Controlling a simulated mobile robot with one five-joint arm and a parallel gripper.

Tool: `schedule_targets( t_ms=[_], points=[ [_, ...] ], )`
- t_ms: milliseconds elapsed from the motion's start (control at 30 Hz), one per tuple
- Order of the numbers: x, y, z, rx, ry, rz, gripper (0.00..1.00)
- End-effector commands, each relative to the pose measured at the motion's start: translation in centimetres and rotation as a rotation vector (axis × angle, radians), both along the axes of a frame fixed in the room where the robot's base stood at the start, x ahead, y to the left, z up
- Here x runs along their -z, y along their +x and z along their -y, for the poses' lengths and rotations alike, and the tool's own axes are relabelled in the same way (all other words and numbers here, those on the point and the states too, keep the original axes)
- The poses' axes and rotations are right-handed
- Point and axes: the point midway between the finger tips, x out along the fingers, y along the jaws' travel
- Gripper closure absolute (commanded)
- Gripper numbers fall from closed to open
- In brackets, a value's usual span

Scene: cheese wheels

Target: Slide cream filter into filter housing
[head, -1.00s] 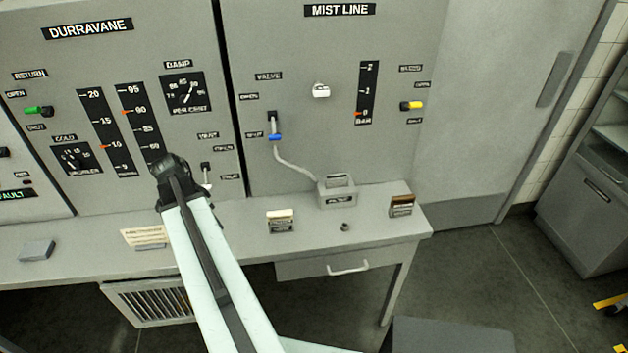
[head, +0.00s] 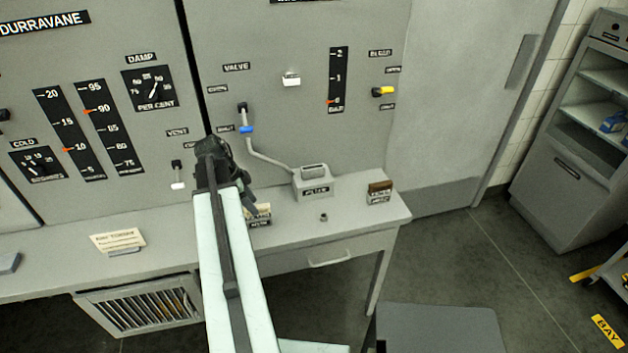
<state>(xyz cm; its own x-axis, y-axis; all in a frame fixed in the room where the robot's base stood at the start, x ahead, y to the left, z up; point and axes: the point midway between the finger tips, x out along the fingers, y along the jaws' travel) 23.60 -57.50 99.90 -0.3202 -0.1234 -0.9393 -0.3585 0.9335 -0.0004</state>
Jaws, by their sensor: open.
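The cream filter (head: 264,209) stands in a small labelled holder on the bench, partly hidden behind my gripper. The filter housing (head: 313,185) is a grey labelled box with a slot on top, to the right of the cream filter and at the back of the bench. A pipe from the panel runs into it. My gripper (head: 251,207) is open, with its dark fingers pointing down and right in front of the cream filter's left part. I cannot tell whether they touch it.
A brown filter (head: 380,188) stands in its holder at the bench's right end. A small dark knob (head: 323,217) sits in front of the housing. The control panel (head: 290,120) rises behind the bench (head: 180,235). A grey box top (head: 440,328) is at lower right.

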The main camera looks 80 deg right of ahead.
Motion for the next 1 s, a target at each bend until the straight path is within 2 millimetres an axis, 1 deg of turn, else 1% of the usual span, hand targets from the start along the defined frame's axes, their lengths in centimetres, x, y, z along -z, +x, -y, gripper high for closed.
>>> schedule_targets(
  t_ms=[33,100,200,767,800,867,900,933,1000],
  points=[
    [1.6,-0.3,0.1,0.001,0.000,0.000,0.58],
    [2.5,-0.6,0.2,0.001,0.000,0.000,0.58],
    [3.2,-0.9,0.3,0.000,0.000,0.000,0.58],
    [3.1,-0.9,0.4,-0.002,0.001,0.000,0.58],
    [3.1,-0.9,0.4,-0.002,0.001,0.000,0.69],
    [3.1,-0.9,0.4,-0.002,0.001,0.000,0.86],
    [3.1,-0.9,0.4,-0.002,0.001,0.000,0.97],
    [3.1,-0.9,0.4,-0.003,0.001,0.000,1.00],
    [3.1,-0.9,0.4,-0.003,0.001,0.000,1.00]
  ],
)
